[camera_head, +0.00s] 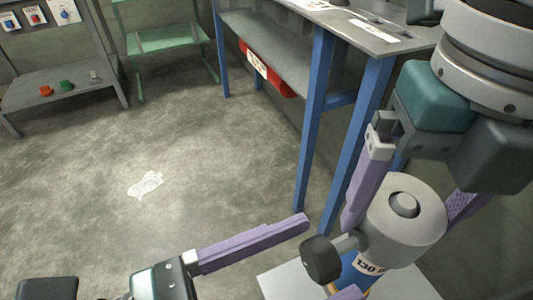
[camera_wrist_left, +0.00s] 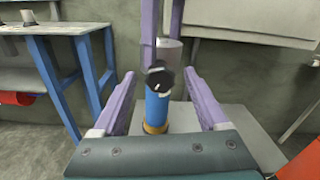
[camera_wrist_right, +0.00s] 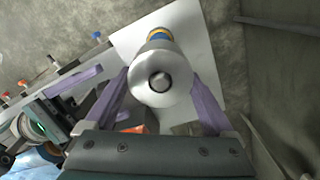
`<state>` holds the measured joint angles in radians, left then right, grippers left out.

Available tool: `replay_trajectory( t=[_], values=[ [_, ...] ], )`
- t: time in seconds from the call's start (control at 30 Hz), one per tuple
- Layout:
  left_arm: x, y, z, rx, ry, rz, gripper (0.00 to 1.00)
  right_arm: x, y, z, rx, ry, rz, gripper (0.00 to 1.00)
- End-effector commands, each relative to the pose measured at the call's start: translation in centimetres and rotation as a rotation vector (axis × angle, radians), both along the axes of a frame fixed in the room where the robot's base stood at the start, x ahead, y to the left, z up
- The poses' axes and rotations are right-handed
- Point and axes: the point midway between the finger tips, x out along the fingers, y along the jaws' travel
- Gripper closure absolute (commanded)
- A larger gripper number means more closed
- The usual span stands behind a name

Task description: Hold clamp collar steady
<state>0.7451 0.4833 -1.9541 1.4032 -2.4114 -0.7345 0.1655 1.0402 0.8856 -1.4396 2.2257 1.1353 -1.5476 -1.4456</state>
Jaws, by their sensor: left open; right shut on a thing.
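The clamp collar (camera_head: 425,222) is a grey cylinder with a black knob (camera_head: 321,259) on its side, at the top of a blue post (camera_head: 356,272). It also shows in the right wrist view (camera_wrist_right: 175,92). My right gripper (camera_wrist_right: 160,76) is shut on the collar from above, one purple finger on each side. My left gripper (camera_wrist_left: 160,76) is open and level, its fingers reaching towards the blue post and knob. In the left wrist view the knob (camera_wrist_left: 159,80) appears between its fingers; I cannot tell whether they touch anything.
The post stands on a pale plate (camera_head: 279,281). A crumpled white item (camera_head: 146,184) lies on the floor. The floor at left is mostly clear.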

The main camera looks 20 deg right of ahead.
Motion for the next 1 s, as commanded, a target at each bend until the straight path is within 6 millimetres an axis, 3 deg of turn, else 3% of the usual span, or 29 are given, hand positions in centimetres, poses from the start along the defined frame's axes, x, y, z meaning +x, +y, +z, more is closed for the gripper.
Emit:
replay_trajectory(
  t=[0.1, 0.73, 1.0],
  values=[
    [0.00, 0.03, 0.01, 0.000, 0.000, 0.000, 0.27, 0.02, 0.01, 0.04, 0.001, -0.001, 0.000, 1.00],
    [0.00, 0.06, 0.01, 0.000, -0.001, 0.000, 0.98, 0.02, 0.01, 0.05, 0.001, 0.000, 0.001, 1.00],
    [0.00, 0.06, 0.02, 0.001, -0.008, 0.000, 1.00, 0.02, 0.01, 0.05, 0.001, 0.000, 0.001, 1.00]
  ],
)
